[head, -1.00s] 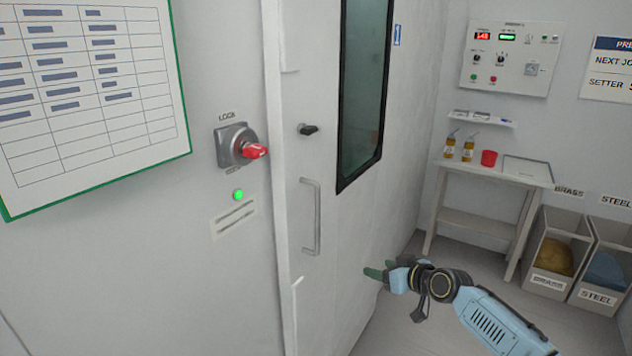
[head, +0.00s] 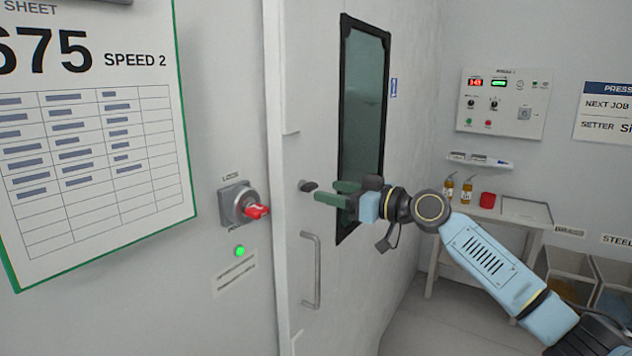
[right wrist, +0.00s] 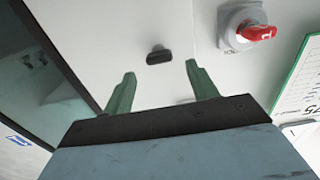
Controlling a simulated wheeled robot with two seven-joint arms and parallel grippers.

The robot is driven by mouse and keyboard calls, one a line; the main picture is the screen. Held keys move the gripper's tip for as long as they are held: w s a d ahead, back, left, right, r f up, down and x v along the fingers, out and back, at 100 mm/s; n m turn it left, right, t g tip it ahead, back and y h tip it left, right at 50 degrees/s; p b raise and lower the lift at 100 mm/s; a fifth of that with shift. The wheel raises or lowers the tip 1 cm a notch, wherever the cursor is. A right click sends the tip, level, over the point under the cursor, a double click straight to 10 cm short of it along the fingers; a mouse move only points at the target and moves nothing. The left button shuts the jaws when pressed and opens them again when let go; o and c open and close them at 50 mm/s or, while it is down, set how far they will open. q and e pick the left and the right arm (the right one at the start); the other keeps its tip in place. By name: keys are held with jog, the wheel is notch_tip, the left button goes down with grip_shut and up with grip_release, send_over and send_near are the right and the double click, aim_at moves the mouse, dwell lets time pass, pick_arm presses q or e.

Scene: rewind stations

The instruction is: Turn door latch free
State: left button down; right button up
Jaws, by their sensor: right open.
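The door latch (head: 308,186) is a small dark knob on the white door (head: 303,270), above the grey bar handle (head: 312,270). My right gripper (head: 330,191) is open, its green fingers pointing at the latch from the right. In the right wrist view, the latch (right wrist: 159,54) lies a little beyond the fingertips, roughly between the two fingers (right wrist: 158,72), and the fingers look apart from it. My left gripper is out of view.
A red rotary lock switch (head: 257,211) on a grey plate is on the wall left of the door, with a green light (head: 239,251) below it. The door has a dark window (head: 362,110). A side table (head: 510,215) with bottles stands at the right.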

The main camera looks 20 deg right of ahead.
aim_at(314, 187)
jog(key=x, duration=0.5)
jog(key=shift+p, duration=0.4)
jog(key=c, duration=1)
